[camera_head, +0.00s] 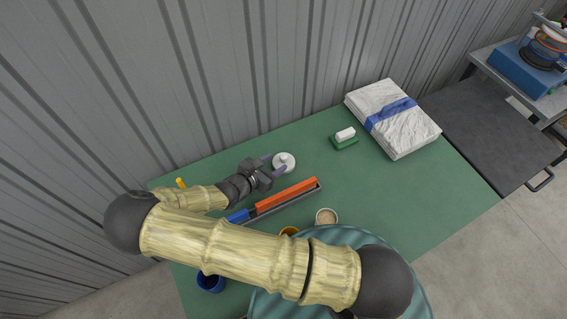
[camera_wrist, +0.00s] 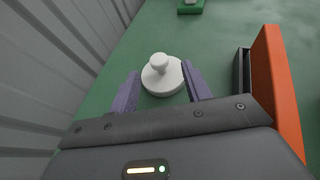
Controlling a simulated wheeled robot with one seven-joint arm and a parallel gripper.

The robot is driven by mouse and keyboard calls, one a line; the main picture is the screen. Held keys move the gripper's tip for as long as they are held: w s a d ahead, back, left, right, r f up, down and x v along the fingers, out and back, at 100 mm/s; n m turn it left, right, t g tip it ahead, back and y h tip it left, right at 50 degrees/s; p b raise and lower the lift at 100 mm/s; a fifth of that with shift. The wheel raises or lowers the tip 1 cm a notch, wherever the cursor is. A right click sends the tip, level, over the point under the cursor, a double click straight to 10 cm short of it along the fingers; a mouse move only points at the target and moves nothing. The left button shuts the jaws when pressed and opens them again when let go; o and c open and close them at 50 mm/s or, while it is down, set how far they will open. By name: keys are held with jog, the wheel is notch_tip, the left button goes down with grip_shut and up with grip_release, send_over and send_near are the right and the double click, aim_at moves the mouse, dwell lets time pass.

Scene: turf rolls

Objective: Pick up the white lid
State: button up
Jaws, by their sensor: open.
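The white lid (camera_head: 284,163) is a round disc with a knob on top. It lies flat on the green table near the corrugated wall. In the wrist view the lid (camera_wrist: 162,78) sits just ahead of my gripper, its near part between the fingertips. My gripper (camera_head: 272,165) is open, with its two purple fingers on either side of the lid's near edge. In the wrist view my gripper (camera_wrist: 160,82) holds nothing. I cannot tell whether a finger touches the lid.
A dark tray with an orange block (camera_head: 287,194) and a blue block (camera_head: 238,215) lies close beside my gripper. A green block with a white piece (camera_head: 345,135) and a wrapped white package (camera_head: 393,117) are to the right. The wall (camera_wrist: 50,60) is close on the left.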

aim_at(282, 157)
jog(key=shift+b+x, duration=0.3)
jog(key=shift+x, duration=0.9)
jog(key=shift+d, duration=0.1)
jog(key=b+x, duration=0.2)
jog(key=x, duration=0.3)
jog(key=shift+w, duration=0.3)
jog(key=shift+r, duration=0.1)
